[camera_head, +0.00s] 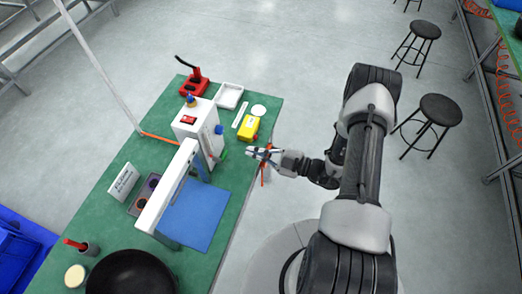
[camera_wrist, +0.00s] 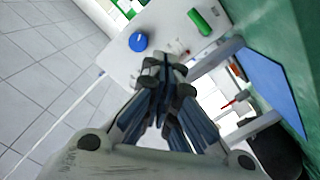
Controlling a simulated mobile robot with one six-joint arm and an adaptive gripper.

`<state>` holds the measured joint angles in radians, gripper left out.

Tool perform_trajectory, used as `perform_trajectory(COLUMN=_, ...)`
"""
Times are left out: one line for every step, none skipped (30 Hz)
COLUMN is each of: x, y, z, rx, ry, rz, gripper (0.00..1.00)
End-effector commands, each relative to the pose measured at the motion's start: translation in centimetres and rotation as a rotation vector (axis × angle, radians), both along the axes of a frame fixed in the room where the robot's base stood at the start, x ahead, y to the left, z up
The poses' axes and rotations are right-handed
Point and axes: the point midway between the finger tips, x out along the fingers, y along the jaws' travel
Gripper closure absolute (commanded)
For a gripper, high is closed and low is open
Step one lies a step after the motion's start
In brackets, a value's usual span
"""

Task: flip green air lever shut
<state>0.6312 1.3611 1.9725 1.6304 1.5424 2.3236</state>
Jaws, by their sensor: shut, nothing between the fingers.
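The green air lever (camera_wrist: 201,22) shows in the wrist view near the top, on the side face of a white control box (camera_wrist: 115,58). In the head view the green lever (camera_head: 223,152) is a small spot low on the box (camera_head: 205,135), facing my gripper. My gripper (camera_head: 251,151) is to the right of the lever, apart from it, at the table's edge. In the wrist view my gripper (camera_wrist: 165,65) has its fingers together and empty, below and left of the lever. I cannot tell the lever's exact angle.
A blue knob (camera_wrist: 138,41) sits on the same box face, left of the lever. A yellow box (camera_head: 248,128) stands close behind my gripper. A white frame (camera_head: 165,190) stands over a blue mat (camera_head: 205,215). The floor right of the table is free near my gripper.

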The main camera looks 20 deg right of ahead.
Motion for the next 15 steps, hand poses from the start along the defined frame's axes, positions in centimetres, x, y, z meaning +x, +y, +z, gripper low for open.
perform_trajectory(x=-0.4, y=-0.6, z=0.0, rx=-0.001, ry=0.000, rz=-0.004, gripper=1.00)
perform_trajectory(x=-0.6, y=-0.9, z=0.1, rx=-0.001, ry=0.001, rz=-0.002, gripper=1.00)
perform_trajectory(x=-0.8, y=-1.2, z=0.1, rx=-0.001, ry=0.001, rz=-0.002, gripper=1.00)
perform_trajectory(x=-0.9, y=-1.3, z=0.1, rx=-0.001, ry=0.001, rz=-0.002, gripper=1.00)
perform_trajectory(x=-1.0, y=-1.4, z=0.1, rx=-0.001, ry=0.000, rz=-0.001, gripper=1.00)
perform_trajectory(x=-1.2, y=-1.5, z=0.1, rx=0.000, ry=0.000, rz=0.000, gripper=1.00)
perform_trajectory(x=-1.2, y=-1.6, z=0.1, rx=0.000, ry=0.000, rz=0.001, gripper=1.00)
perform_trajectory(x=-1.3, y=-1.6, z=0.1, rx=0.000, ry=0.000, rz=0.001, gripper=1.00)
perform_trajectory(x=-1.3, y=-1.7, z=0.1, rx=0.000, ry=0.000, rz=0.001, gripper=1.00)
perform_trajectory(x=-1.3, y=-1.7, z=0.1, rx=0.000, ry=0.000, rz=0.001, gripper=1.00)
perform_trajectory(x=-1.3, y=-1.6, z=0.1, rx=0.000, ry=0.000, rz=0.001, gripper=1.00)
perform_trajectory(x=-1.3, y=-1.6, z=0.1, rx=0.000, ry=0.000, rz=0.001, gripper=1.00)
perform_trajectory(x=-1.3, y=-1.6, z=0.1, rx=0.000, ry=0.000, rz=0.001, gripper=1.00)
perform_trajectory(x=-1.3, y=-1.6, z=0.1, rx=0.000, ry=0.000, rz=0.001, gripper=1.00)
perform_trajectory(x=-1.3, y=-1.6, z=0.1, rx=0.000, ry=0.000, rz=0.001, gripper=1.00)
